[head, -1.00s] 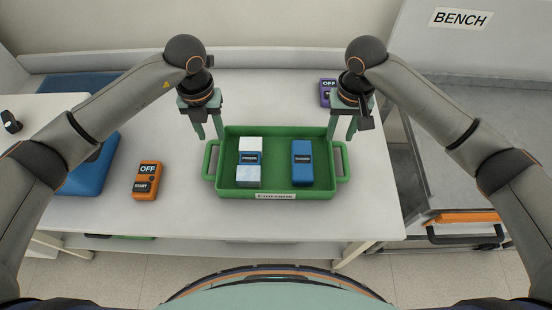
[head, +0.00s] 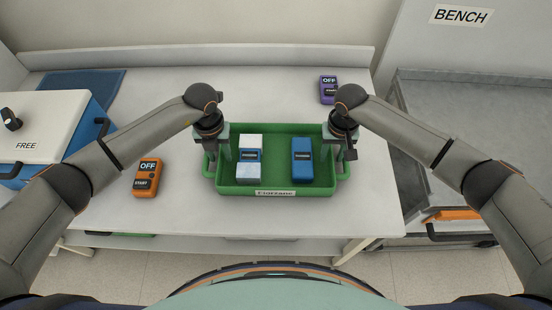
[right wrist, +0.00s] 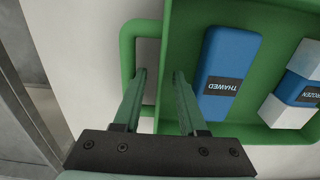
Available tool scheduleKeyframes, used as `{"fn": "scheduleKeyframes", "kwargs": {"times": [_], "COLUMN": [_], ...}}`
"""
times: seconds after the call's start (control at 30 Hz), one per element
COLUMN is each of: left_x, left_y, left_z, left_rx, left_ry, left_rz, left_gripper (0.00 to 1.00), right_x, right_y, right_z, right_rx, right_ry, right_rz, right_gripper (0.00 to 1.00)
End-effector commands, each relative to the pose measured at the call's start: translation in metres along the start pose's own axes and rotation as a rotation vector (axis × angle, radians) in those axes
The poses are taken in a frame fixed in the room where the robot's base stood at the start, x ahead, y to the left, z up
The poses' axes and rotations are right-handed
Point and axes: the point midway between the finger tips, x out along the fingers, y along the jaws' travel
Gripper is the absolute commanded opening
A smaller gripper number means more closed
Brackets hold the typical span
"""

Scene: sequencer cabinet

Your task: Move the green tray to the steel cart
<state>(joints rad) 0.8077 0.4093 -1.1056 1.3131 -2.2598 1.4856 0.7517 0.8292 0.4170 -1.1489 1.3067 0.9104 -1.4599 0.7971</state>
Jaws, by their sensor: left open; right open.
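The green tray (head: 284,191) sits on the white bench, with a handle at each end. Inside it are a white and blue pack labelled frozen (right wrist: 302,85) on the left in the head view and a blue pack labelled thawed (head: 302,160) on the right. My left gripper (head: 222,165) is open at the tray's left handle. The steel cart (head: 470,105) stands to the right of the bench with a bare top and an orange handle.
An orange timer (head: 147,177) lies left of the tray and a purple timer (head: 328,89) lies behind it on the right. A blue box with a white lid marked FREE (head: 45,130) stands at the left. A gap separates bench and cart.

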Motion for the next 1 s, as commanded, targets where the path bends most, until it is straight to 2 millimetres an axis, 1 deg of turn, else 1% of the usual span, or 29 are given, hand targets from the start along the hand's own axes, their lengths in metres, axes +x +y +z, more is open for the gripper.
{"fn": "scheduleKeyframes", "kwargs": {"times": [0.03,0.13,0.43,0.47,0.8,0.83,1.0], "left_x": [0.0043,0.0089,0.0104,0.0104,0.0101,0.0101,0.0101], "left_y": [-0.0005,-0.0007,-0.0005,-0.0005,-0.0003,-0.0003,-0.0003], "left_z": [-0.0004,-0.0003,-0.0002,-0.0001,-0.0001,-0.0001,0.0000], "left_rx": [0.001,0.001,0.001,0.001,0.001,0.001,0.000], "left_ry": [0.001,0.000,0.000,0.000,0.000,0.000,-0.001], "left_rz": [-0.001,-0.001,-0.001,-0.001,-0.001,-0.001,-0.001], "left_gripper": [0.41,0.41,0.41,0.40,0.02,0.00,0.00], "right_x": [0.0043,0.0089,0.0105,0.0105,0.0102,0.0102,0.0101], "right_y": [0.0002,0.0002,0.0001,0.0001,0.0001,0.0001,0.0002], "right_z": [0.0004,0.0000,0.0001,0.0001,0.0001,0.0001,0.0001], "right_rx": [0.000,0.000,0.000,0.000,0.000,0.000,0.000], "right_ry": [-0.002,0.000,0.000,0.000,0.000,0.000,0.000], "right_rz": [0.002,0.001,0.000,0.000,0.000,0.000,0.000], "right_gripper": [0.41,0.41,0.41,0.40,0.02,0.00,0.00]}}
